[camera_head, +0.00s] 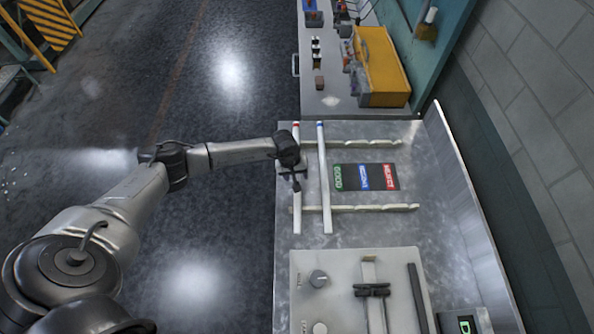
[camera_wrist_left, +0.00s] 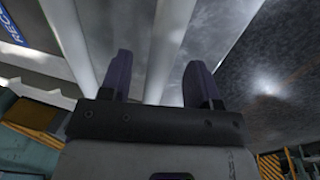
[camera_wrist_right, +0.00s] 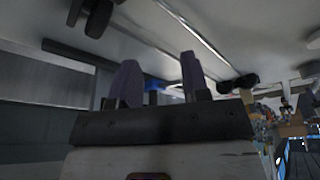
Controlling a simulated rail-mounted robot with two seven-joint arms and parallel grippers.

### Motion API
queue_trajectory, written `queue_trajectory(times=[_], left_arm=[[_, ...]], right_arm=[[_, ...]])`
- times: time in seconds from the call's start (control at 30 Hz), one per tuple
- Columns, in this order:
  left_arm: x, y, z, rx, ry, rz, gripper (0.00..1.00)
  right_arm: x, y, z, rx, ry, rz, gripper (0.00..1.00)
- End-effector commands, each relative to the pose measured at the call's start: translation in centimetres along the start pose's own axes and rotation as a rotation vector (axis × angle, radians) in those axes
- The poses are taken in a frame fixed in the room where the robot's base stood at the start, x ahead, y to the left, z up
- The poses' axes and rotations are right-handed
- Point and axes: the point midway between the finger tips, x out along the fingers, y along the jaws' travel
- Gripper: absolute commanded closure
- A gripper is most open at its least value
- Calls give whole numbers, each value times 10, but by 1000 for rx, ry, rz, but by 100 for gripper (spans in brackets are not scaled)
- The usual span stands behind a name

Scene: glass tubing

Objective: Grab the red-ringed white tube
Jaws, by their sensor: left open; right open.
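The red-ringed white tube (camera_head: 297,215) lies across two twisted rails on the metal bench, its red band at the far end. A similar blue-ringed white tube (camera_head: 323,180) lies parallel, just right of it. My left gripper (camera_head: 296,184) is over the middle of the red-ringed tube and hides part of it. In the left wrist view my left gripper (camera_wrist_left: 162,82) is open, with a white tube (camera_wrist_left: 168,40) running between its fingers and no visible grip; the other tube (camera_wrist_left: 72,45) is to the left. My right gripper (camera_wrist_right: 158,85) is open and empty.
The twisted rails (camera_head: 365,208) support the tubes. A dark label mat (camera_head: 365,177) with green, blue and red panels lies right of them. A grey panel (camera_head: 335,262) with a knob and slider is nearer. A yellow box (camera_head: 382,65) stands on the far bench.

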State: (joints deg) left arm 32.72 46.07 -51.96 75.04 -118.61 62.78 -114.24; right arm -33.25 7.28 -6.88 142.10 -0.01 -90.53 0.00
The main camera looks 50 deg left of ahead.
Motion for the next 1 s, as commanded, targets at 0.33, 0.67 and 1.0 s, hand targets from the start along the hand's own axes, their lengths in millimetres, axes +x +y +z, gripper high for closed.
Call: queue_trajectory(times=[0.33,0.67,1.0], left_arm=[[9,-1,0,0,-1,-1,44],[9,0,0,-1,0,-1,72],[9,0,0,-1,0,-1,98]], right_arm=[[0,-1,0,3,0,-2,57],[0,-3,-1,10,1,-8,57],[0,-3,-1,10,1,-8,57]])
